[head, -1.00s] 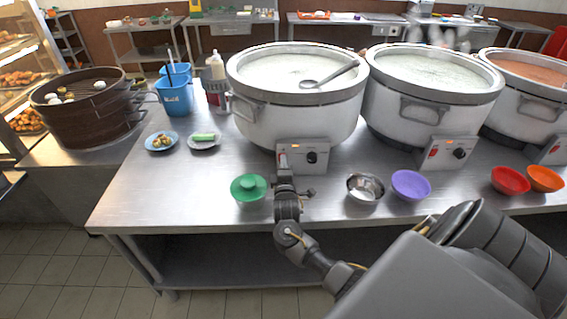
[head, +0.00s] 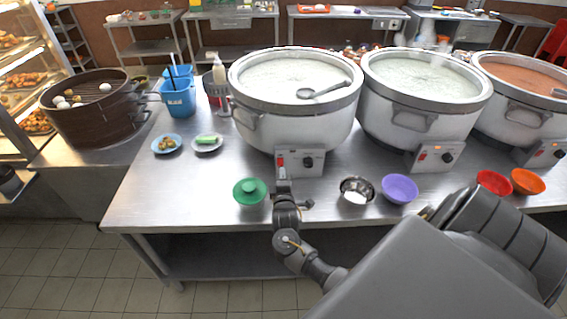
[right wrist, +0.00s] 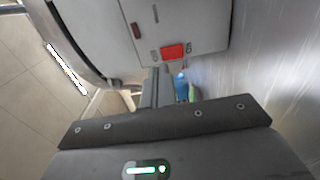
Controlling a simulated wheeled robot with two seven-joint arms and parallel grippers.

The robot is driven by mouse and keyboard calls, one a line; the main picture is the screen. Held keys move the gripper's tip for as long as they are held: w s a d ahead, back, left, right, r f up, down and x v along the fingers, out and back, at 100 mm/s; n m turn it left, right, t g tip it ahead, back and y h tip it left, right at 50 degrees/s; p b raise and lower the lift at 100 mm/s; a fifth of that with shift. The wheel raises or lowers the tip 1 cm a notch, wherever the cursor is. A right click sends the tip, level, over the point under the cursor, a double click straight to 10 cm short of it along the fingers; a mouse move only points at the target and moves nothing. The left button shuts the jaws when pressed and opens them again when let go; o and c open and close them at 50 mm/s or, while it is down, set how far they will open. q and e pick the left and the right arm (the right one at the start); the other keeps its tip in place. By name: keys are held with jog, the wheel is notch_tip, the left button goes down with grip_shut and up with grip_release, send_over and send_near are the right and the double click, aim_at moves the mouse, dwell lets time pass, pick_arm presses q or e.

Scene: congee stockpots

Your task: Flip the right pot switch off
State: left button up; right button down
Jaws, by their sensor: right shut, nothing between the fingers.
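Three large pots stand in a row on the steel counter: a left one (head: 300,120), a middle one (head: 415,118) and a right one (head: 515,115). Each has a front control box with a red switch: left box (head: 308,161), middle box (head: 438,157), right box (head: 545,153). My right gripper (head: 282,178) is shut and empty, close in front of the left pot's red switch (head: 281,162). In the right wrist view a red switch (right wrist: 173,52) shows on a pale panel just beyond the fingers (right wrist: 158,88). Contact cannot be told. My left gripper is out of view.
Along the front edge are a green bowl (head: 249,192), a steel bowl (head: 356,191), a purple bowl (head: 400,188), a red bowl (head: 493,183) and an orange bowl (head: 527,181). Small plates, a blue container (head: 178,98) and a steamer (head: 95,112) stand left.

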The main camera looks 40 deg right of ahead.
jog(key=b+v, duration=0.1)
jog(key=v, duration=0.7)
jog(key=shift+s, duration=0.15)
jog(key=shift+a+f, duration=0.1)
jog(key=shift+f, duration=0.05)
